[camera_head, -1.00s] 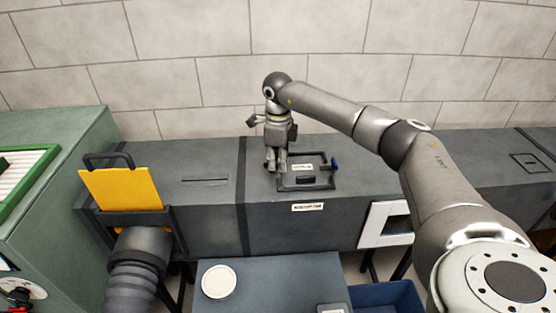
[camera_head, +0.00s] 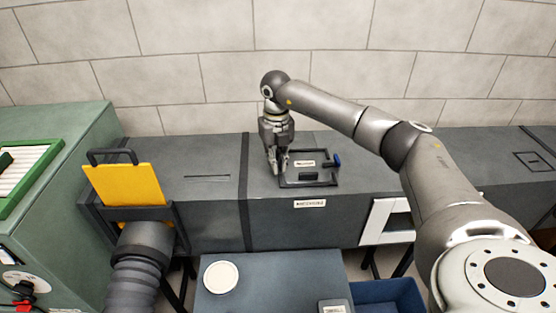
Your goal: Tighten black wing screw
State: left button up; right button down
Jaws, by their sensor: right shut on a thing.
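My right gripper (camera_head: 276,165) points down at the left side of a dark framed hatch (camera_head: 318,183) on top of the grey duct. It is shut at the left edge of the hatch frame. The black wing screw between its fingers is hidden by them. A blue wing screw (camera_head: 337,160) stands at the right edge of the hatch. The hatch has a small white label and a dark handle. My left gripper is not in view.
The grey duct (camera_head: 215,215) runs along the wall. A yellow plate (camera_head: 124,186) stands in a slot at the left, above a ribbed hose (camera_head: 137,272). A table (camera_head: 270,285) with a white round lid (camera_head: 220,277) and a blue bin (camera_head: 388,300) are in front.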

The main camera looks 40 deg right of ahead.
jog(key=shift+w+a+r+m, duration=0.1)
jog(key=shift+m, duration=0.65)
jog(key=shift+w+a+r+m, duration=0.1)
jog(key=shift+m, duration=0.65)
jog(key=c, duration=1.5)
grip_release()
jog(key=shift+s+f, duration=0.1)
jog(key=shift+f, duration=0.05)
jog(key=shift+c, duration=0.2)
notch_tip(320, 180, up, 12)
